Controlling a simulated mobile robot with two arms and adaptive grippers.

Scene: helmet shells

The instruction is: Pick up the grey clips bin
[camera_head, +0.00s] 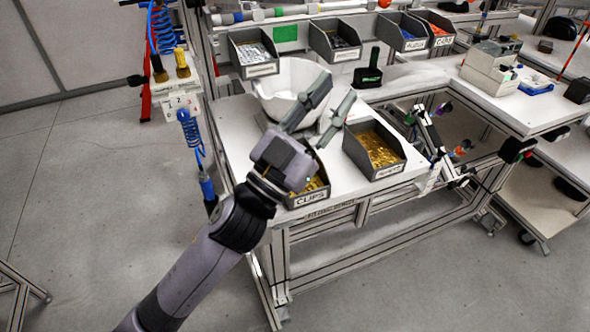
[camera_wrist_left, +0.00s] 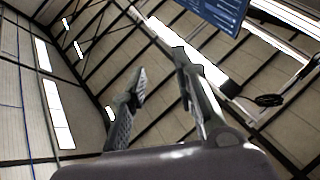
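The grey clips bin (camera_head: 310,198) stands at the front left corner of the white workbench, with a "CLIPS" label on its front and brass-coloured parts inside. My left gripper (camera_head: 337,93) is open, with its two fingers apart and nothing between them. In the head view it lies over the bin and hides much of the bin's back and left side. The fingers point up and away, past the bin, in front of a white helmet shell (camera_head: 284,82). In the left wrist view the open fingers (camera_wrist_left: 162,76) show against the ceiling; the bin is not there. My right gripper is not in view.
A second grey bin (camera_head: 362,166) with brass-coloured parts stands right of the clips bin. More bins, such as a grey one (camera_head: 258,70) and a blue-filled one (camera_head: 410,44), line the back. A dark green holder (camera_head: 368,76) stands behind. Bare bench top lies between the front bins.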

